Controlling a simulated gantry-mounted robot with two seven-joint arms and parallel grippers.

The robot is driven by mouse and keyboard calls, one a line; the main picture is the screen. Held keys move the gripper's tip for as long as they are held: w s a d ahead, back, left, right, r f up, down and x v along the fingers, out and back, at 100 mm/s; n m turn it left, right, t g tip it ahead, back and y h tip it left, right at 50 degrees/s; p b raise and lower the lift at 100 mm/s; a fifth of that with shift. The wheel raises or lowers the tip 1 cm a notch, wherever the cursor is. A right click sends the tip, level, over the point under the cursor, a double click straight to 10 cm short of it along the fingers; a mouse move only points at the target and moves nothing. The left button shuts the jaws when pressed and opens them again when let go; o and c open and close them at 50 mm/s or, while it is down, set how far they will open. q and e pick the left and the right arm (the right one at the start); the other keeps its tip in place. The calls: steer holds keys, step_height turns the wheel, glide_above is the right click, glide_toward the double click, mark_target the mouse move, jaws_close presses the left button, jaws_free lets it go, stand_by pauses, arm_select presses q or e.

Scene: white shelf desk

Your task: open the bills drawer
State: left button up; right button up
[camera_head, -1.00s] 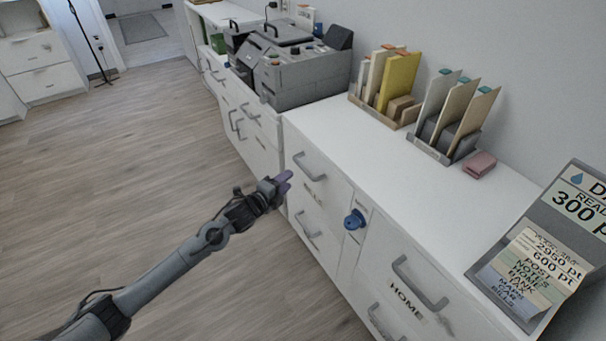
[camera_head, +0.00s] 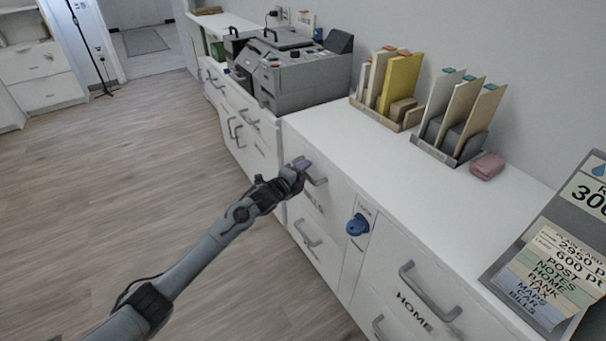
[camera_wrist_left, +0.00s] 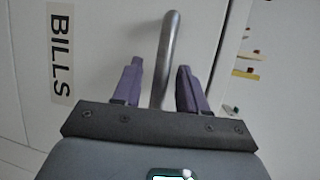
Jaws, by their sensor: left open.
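The bills drawer (camera_head: 330,205) is a white front in the cabinet's top row, and it looks closed. Its BILLS label (camera_wrist_left: 61,53) reads clearly in the left wrist view and is partly hidden by my arm in the head view. The grey bar handle (camera_head: 317,180) is at the drawer's upper part. My left gripper (camera_head: 303,165) is at this handle. In the left wrist view its purple fingers (camera_wrist_left: 158,85) are open, one on each side of the handle bar (camera_wrist_left: 170,45), with gaps between. My right gripper is not in view.
A blue round knob (camera_head: 357,225) sticks out right of the bills drawer. The HOME drawer (camera_head: 415,305) is farther right. File holders (camera_head: 455,150) and a grey printer (camera_head: 300,80) stand on the cabinet. The floor (camera_head: 120,190) at left is clear.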

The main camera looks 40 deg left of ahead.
arm_select(q)
steer(key=shift+c, duration=0.2)
jaws_close()
stand_by(0.3)
